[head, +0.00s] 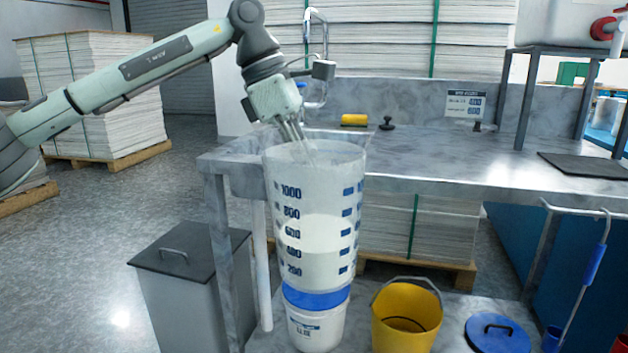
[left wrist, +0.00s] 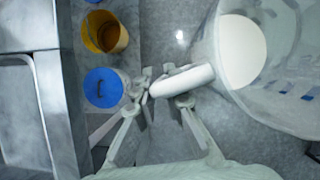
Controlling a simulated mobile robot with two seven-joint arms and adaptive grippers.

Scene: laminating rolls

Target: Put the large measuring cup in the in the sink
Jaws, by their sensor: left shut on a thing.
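The large measuring cup (head: 315,235) is translucent white with blue numbers, and pale contents show in its lower part. It hangs upright in front of the grey sink (head: 232,175) at the counter's left end. My left gripper (head: 303,145) reaches down behind the cup's rim, and its fingertips are partly hidden by the cup. In the left wrist view, the left gripper (left wrist: 165,92) is shut on the cup's white handle (left wrist: 182,80), with the cup (left wrist: 268,60) to the right. The sink's metal edge (left wrist: 55,110) shows at the left there. My right gripper is not in view.
A tap (head: 318,35) rises behind the sink. A yellow sponge (head: 354,120) and a black stopper (head: 387,124) lie on the counter (head: 450,165). Below stand a yellow bucket (head: 407,320), a blue-lidded white tub (head: 316,325) and a grey bin (head: 185,290).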

